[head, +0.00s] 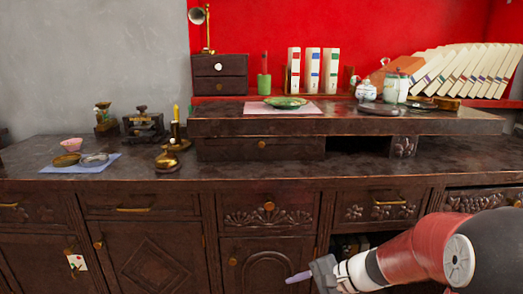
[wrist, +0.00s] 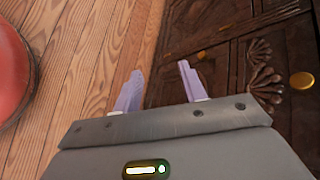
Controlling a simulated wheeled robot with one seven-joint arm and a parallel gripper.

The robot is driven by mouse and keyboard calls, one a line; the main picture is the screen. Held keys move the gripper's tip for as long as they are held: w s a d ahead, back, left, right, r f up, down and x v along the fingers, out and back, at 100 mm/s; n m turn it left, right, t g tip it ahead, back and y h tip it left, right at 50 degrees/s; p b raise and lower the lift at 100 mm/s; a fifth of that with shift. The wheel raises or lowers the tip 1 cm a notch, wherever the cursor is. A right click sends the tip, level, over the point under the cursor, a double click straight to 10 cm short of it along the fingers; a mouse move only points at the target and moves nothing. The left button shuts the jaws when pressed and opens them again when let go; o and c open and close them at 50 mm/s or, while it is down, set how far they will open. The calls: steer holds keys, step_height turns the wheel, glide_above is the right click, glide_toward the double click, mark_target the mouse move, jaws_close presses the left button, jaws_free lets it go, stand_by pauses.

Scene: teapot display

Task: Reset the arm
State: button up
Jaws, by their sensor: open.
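My gripper (head: 300,277) is low in front of the dark carved cabinet (head: 180,212), at the bottom right of the head view. My red and white arm reaches in from the right. In the wrist view my gripper (wrist: 160,85) shows two pale purple fingers set apart with nothing between them. It is open and empty. Behind the fingers are the wooden floor (wrist: 85,60) and the carved cabinet front. A rounded red shape at the left edge of the wrist view is only partly visible.
A raised shelf (head: 345,122) on the cabinet top holds a green plate (head: 285,102), a lidded white pot (head: 366,91) and jars. Leaning books (head: 470,70) stand behind. A blue cloth (head: 85,163) with small dishes lies at left. The middle of the lower top is mostly clear.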

steer(key=s+d+r+n+t+h+p, duration=0.1)
steer(key=s+d+r+n+h+p, duration=0.1)
steer(key=s+r, duration=0.5)
steer(key=s+d+r+n+t+h+p, duration=0.1)
steer(key=s+d+r+n+h+p, duration=0.1)
steer(key=s+d+r+n+h, duration=0.2)
steer(key=s+r+n+h, duration=0.3)
steer(key=s+r+h, duration=0.1)
steer(key=s, duration=0.3)
steer(key=shift+r+n+t, duration=0.15)
steer(key=shift+n+t, duration=0.15)
